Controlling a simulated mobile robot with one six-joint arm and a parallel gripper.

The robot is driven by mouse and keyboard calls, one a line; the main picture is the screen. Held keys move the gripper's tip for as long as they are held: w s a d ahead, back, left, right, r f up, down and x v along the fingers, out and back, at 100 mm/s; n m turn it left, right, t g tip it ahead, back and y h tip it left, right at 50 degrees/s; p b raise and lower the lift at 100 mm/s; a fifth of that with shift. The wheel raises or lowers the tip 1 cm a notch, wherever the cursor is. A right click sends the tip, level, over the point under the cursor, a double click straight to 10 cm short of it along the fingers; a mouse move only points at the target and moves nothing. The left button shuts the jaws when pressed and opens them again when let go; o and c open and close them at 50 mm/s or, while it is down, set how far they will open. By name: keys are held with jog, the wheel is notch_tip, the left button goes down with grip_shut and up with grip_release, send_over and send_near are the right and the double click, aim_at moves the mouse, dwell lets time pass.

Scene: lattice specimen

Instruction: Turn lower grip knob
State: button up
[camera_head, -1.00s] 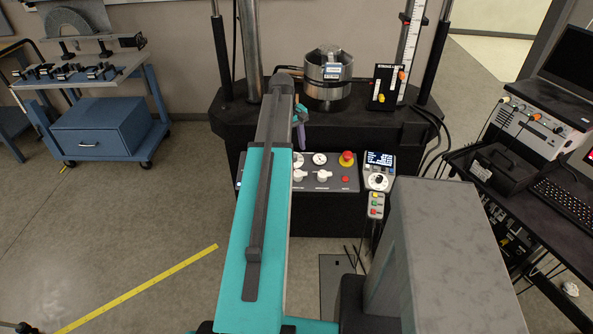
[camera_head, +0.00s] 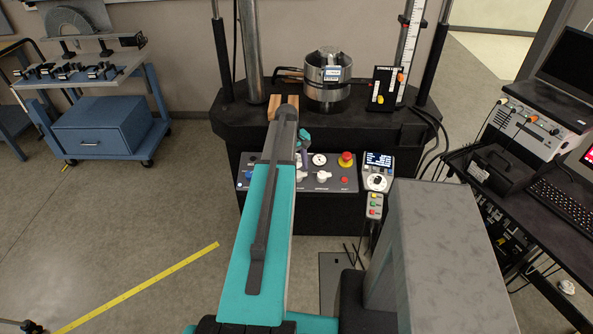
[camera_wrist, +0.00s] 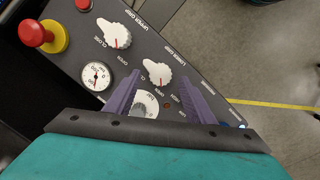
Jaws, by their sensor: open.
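The lower grip knob (camera_wrist: 158,73) is white with a red pointer line, on the dark control panel in the wrist view. My gripper (camera_wrist: 160,79) is open, with its two purple fingers spread. In the picture the knob lies between and just beyond the fingertips; I cannot tell whether they touch it. A similar white upper grip knob (camera_wrist: 115,35) sits up and to the left, outside the fingers. In the head view the arm hides most of the gripper and the lower grip knob, while the upper grip knob (camera_head: 321,173) shows right of the arm.
A red emergency button on yellow (camera_wrist: 36,34) and a round gauge (camera_wrist: 96,76) are left of the fingers. Another gauge (camera_wrist: 146,103) lies between the fingers, partly covered. A handheld control box (camera_head: 378,178) is right of the panel. A wooden block (camera_head: 290,104) sits above on the machine.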

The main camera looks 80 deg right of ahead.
aim_at(298, 176)
jog(key=shift+s+d+f, duration=0.15)
jog(key=shift+f, duration=0.95)
